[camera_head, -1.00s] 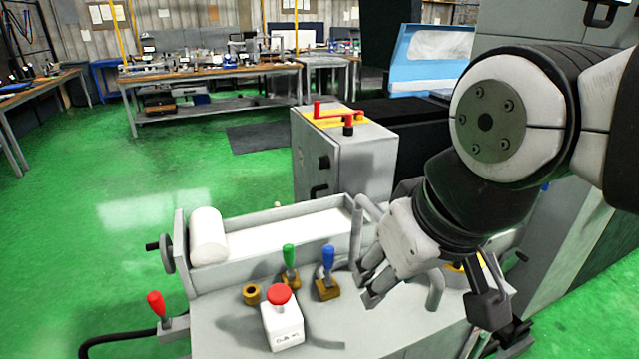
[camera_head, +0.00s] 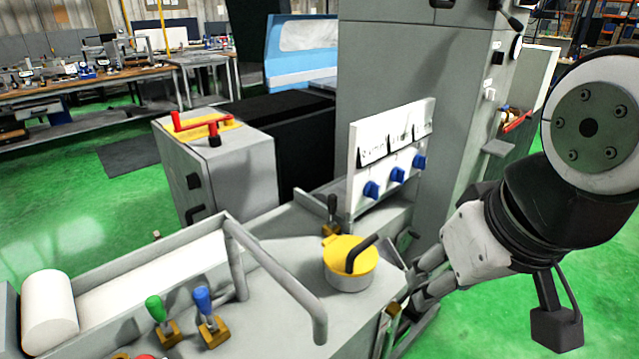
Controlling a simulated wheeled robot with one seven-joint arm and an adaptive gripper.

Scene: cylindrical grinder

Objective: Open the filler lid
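The round yellow lid (camera_head: 347,268) sits flat on the grey machine top, with a black bar handle (camera_head: 362,253) rising from it. It looks shut; any hinge cannot be made out. My gripper (camera_head: 410,288) is just to the right of the lid, at the machine's right edge, with its fingers pointing left. The fingers look apart, with nothing seen between them. The fingertips are partly hidden against the machine edge, and I see no contact with the lid.
A bent grey rail (camera_head: 270,268) stands left of the lid. A white panel with blue knobs (camera_head: 392,160) rises behind it, and a small black lever (camera_head: 333,212) stands close by. Green (camera_head: 155,308) and blue (camera_head: 203,300) levers are at the lower left. Green floor lies right.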

